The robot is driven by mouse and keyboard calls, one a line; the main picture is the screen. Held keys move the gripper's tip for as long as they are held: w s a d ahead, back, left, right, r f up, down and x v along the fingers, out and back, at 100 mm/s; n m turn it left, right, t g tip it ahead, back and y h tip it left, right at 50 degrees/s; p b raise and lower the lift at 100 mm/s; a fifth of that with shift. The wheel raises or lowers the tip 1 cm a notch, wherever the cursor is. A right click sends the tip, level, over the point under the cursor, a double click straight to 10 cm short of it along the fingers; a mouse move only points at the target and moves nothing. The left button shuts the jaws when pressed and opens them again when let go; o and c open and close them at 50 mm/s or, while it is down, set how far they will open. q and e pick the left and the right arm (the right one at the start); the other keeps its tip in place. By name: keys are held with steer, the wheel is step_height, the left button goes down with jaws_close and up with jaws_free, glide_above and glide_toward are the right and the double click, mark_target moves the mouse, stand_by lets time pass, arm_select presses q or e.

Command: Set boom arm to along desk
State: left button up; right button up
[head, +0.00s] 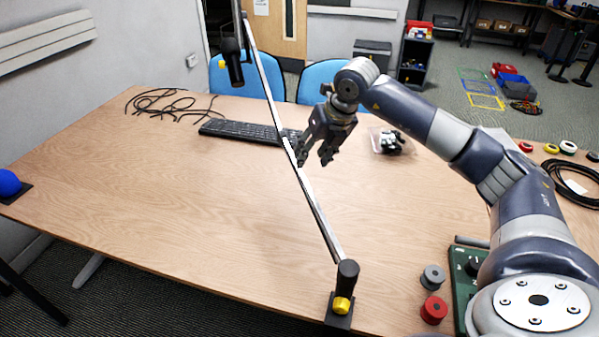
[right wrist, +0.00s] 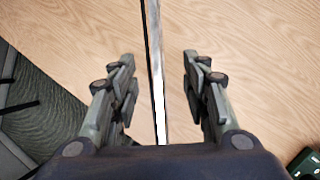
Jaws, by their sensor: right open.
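The boom arm (head: 312,195) is a long, thin silver bar. In the head view it runs from a black and yellow clamp base (head: 342,300) at the desk's near edge up and away over the desk. A black microphone (head: 232,62) hangs near its far end. My right gripper (head: 315,160) is open beside the bar, about midway along it. In the right wrist view the bar (right wrist: 155,70) passes between the two open fingers (right wrist: 158,85), with a gap on both sides. My left gripper is not in view.
A black keyboard (head: 245,131) and loose black cables (head: 165,103) lie on the wooden desk (head: 180,190). A clear bag (head: 389,142) lies right of the gripper. Grey and red spools (head: 433,309) stand near the clamp. The desk's left middle is clear.

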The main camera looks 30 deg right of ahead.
mark_target(302, 172)
steer(key=b+x, duration=0.4)
steer(key=x, duration=0.5)
steer(key=shift+a+f, duration=0.1)
steer(key=shift+f, duration=0.05)
steer(key=shift+w+f+b, duration=0.15)
steer(key=shift+f+b, duration=0.15)
jaws_close()
